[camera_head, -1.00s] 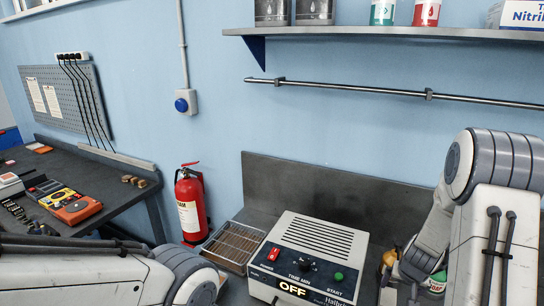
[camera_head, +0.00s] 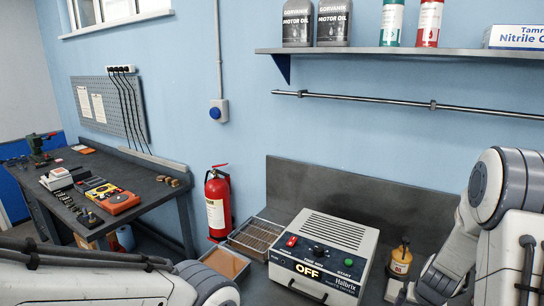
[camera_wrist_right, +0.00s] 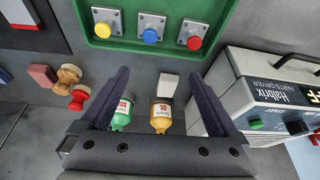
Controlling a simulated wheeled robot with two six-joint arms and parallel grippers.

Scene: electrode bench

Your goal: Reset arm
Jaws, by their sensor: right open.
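My right arm (camera_head: 500,215) is bent at the right edge of the head view. In the right wrist view my right gripper (camera_wrist_right: 160,80) is open, with nothing between its dark fingers. An amber bottle (camera_wrist_right: 160,118) and a green bottle (camera_wrist_right: 122,112) stand beyond the fingers, near the gripper's base in the picture. The amber bottle also shows in the head view (camera_head: 400,262), left of my right arm. My left arm (camera_head: 90,285) crosses the lower left of the head view; its gripper is out of view.
A parts dryer (camera_head: 322,250) reading OFF stands on the bench, with a wire tray (camera_head: 240,246) to its left. A fire extinguisher (camera_head: 217,205) stands behind.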

